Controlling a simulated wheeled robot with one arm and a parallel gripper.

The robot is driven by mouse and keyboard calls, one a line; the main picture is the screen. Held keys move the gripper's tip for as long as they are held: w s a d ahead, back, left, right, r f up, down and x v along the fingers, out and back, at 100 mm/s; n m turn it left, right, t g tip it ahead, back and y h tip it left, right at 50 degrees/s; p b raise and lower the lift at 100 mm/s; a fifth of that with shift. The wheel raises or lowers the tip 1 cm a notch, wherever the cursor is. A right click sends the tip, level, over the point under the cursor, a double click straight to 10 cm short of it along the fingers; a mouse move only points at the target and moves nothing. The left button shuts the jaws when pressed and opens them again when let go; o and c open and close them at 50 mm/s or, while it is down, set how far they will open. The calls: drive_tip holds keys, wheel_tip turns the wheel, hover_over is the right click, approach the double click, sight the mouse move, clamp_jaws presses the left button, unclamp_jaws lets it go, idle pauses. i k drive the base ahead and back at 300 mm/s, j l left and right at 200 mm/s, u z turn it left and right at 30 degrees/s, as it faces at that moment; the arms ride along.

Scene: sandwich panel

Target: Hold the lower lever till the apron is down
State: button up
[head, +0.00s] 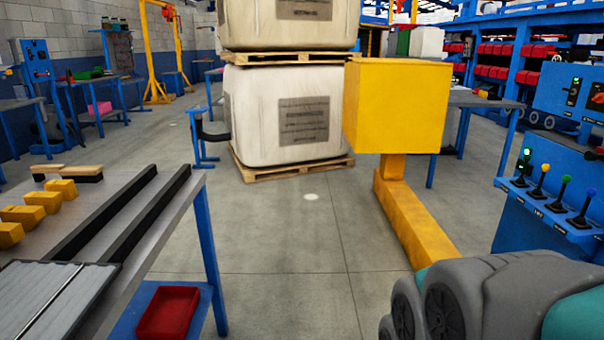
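A blue control panel (535,205) at the right edge carries a row of levers with black boots. Their knobs include a yellow one (545,168), a green one (566,179) and a blue one (591,192). The small labels under them are too small to read, so I cannot tell which is the lower lever. My grey and teal arm lies across the lower right corner, in front of the panel's foot. My gripper is out of view. I cannot make out for certain which part is the apron.
A yellow box on a post (395,105) with a yellow floor beam (425,225) stands left of the panel. Stacked white bulk bags (250,125) on pallets stand behind. A workbench (130,190) with yellow blocks (22,215) fills the left. The floor between is clear.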

sight(527, 157)
drive_tip(key=i+j+z, duration=0.45)
drive_tip(key=i, duration=0.3)
drive_tip(key=z, duration=1.15)
drive_tip(key=i+l+u, duration=0.4)
drive_tip(key=i, duration=0.45)
drive_tip(key=i+l+u, duration=0.4)
drive_tip(key=i+l, duration=0.35)
drive_tip(key=i, duration=0.05)
